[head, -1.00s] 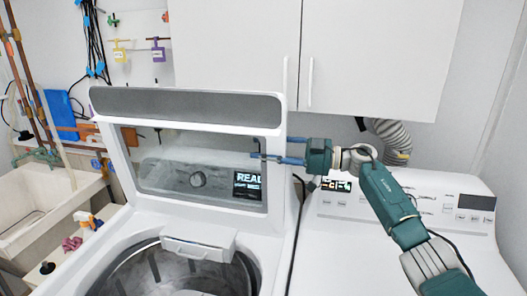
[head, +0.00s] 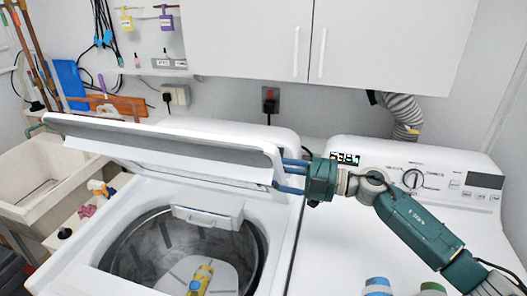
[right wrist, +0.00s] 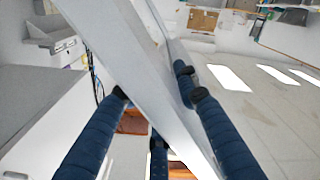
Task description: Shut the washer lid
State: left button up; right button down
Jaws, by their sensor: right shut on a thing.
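The washer (head: 262,215) is a white top-loader at the left, with its round drum (head: 160,238) uncovered. Its lid (head: 120,147) is partly lowered, tilted forward over the back of the opening and hinged at the back. My right gripper (head: 283,175) is at the lid's right edge, with its blue fingers on either side of it. The right wrist view shows the same gripper (right wrist: 160,100) shut on the lid's white edge (right wrist: 135,70), which runs diagonally between the fingers. My left gripper is not in view.
A yellow and blue bottle (head: 201,279) is inside the drum. A second white machine (head: 350,235) with a control panel stands at the right. White cabinets (head: 390,40) hang above. A sink (head: 35,180) is at the left. Blue-capped things (head: 378,287) show at the bottom edge.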

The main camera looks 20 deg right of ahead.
jog(key=shift+s+a+f+n+b, duration=0.15)
jog(key=shift+s+a+f+n, duration=0.2)
jog(key=shift+s+f, duration=0.2)
jog(key=shift+s+a+f+n+b, duration=0.15)
jog(key=shift+s+a+f+n, duration=0.1)
jog(key=shift+s+a+f, duration=0.25)
jog(key=shift+d, duration=0.1)
